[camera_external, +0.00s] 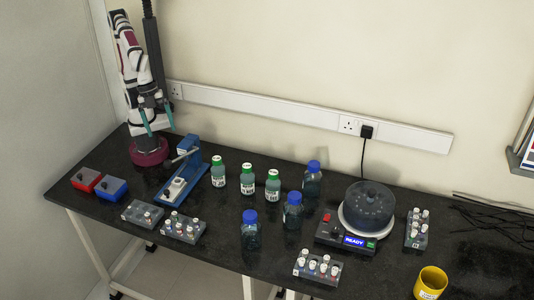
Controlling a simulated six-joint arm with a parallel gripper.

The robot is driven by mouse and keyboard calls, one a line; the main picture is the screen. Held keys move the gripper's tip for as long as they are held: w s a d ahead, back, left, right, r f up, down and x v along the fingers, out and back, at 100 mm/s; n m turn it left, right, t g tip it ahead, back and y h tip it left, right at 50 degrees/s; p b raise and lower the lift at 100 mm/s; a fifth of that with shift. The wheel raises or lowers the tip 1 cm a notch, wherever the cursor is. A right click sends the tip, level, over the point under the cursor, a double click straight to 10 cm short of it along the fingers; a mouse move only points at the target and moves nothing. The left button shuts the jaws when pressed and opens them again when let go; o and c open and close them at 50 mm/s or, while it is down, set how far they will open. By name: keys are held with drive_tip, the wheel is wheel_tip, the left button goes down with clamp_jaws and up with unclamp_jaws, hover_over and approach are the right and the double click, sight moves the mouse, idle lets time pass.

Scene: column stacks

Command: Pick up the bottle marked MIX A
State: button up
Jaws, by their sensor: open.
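Three bottles with green caps and white labels stand upright in a row mid-bench: a left one (218,177), a middle one (247,184) and a right one (272,190). The label print is too small to read surely, so I cannot tell which is marked MIX A. Three blue-capped bottles stand nearby: a back one (312,184), a middle one (293,215) and a front one (250,236). My gripper (160,130) is open and empty, with teal fingers pointing down at the back left, well left of the bottles.
A blue press-like device (187,170) stands between my gripper and the green-capped bottles. Red (85,180) and blue (111,188) boxes lie left. Vial racks (183,228) line the front. A round-lidded machine (368,208) and yellow cup (430,284) stand right.

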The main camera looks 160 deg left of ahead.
sight(295, 195)
drive_tip(key=w+a+n+t+y, duration=0.1)
drive_tip(key=w+a+n+t, duration=0.1)
drive_tip(key=w+a, duration=0.35)
drive_tip(key=w+a+n+t, duration=0.2)
drive_tip(key=w+a+t, duration=0.1)
drive_tip(key=w, duration=0.6)
drive_tip(key=w+a+n+t+y, duration=0.2)
drive_tip(key=w+a+n+y, duration=0.15)
drive_tip(key=a, duration=0.55)
drive_tip(key=w+a+n+t+y, duration=0.2)
drive_tip(key=w+a+t+y, duration=0.15)
drive_tip(key=a, duration=0.65)
wheel_tip(295, 195, down, 12)
drive_tip(key=d, duration=0.1)
drive_tip(key=shift+g, duration=0.25)
drive_tip(key=x, duration=1)
drive_tip(key=shift+w+d, duration=0.3)
drive_tip(key=shift+w, duration=0.05)
drive_tip(key=x, duration=0.5)
drive_tip(key=shift+w+d+f, duration=0.2)
drive_tip(key=shift+w+f, duration=0.2)
drive_tip(key=shift+w, duration=0.05)
clamp_jaws()
drive_tip(key=shift+r, duration=0.1)
